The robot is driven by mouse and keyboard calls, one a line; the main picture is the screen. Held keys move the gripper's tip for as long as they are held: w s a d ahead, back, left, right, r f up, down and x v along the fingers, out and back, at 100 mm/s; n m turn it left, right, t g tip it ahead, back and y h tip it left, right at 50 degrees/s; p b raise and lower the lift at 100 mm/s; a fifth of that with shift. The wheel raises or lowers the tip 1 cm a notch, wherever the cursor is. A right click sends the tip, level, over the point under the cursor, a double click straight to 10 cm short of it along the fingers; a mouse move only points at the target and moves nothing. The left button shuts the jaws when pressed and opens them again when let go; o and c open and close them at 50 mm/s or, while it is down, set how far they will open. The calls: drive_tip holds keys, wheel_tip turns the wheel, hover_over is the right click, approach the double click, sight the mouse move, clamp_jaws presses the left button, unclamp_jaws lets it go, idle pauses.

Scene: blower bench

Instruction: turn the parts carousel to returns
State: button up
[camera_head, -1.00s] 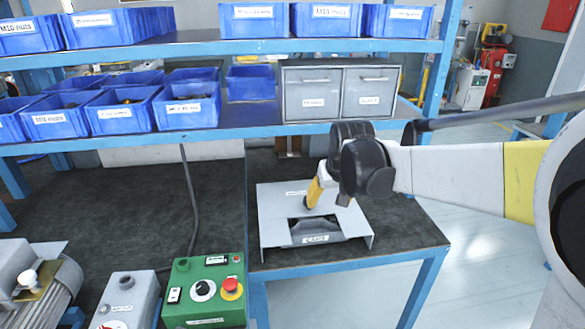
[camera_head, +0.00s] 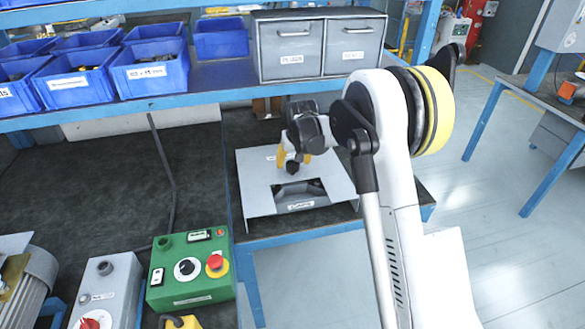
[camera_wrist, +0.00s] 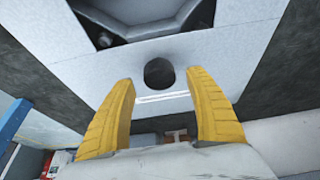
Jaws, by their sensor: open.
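The parts carousel sits under a pale grey sheet-metal cover (camera_head: 255,185) on the bench's right part. A cut-out in the cover's front shows part of the dark-grey carousel (camera_head: 300,190), with a small label below it that I cannot read surely. My gripper (camera_head: 294,164) points down over the cover, its yellow fingers apart. In the wrist view, a dark round feature (camera_wrist: 158,72), which looks like a knob, lies just ahead of and between the open fingertips (camera_wrist: 160,84). I cannot tell whether they touch it. The carousel also shows through the cut-out there (camera_wrist: 140,12).
A green control box (camera_head: 192,272) with a red button and a grey box (camera_head: 105,290) stand at front left. Blue bins (camera_head: 150,72) and grey drawers (camera_head: 318,47) fill the shelf above. Bare dark bench (camera_head: 90,180) lies left of the cover.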

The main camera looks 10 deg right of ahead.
drive_tip(key=shift+x, duration=1.1)
drive_tip(key=shift+c, duration=0.2)
clamp_jaws()
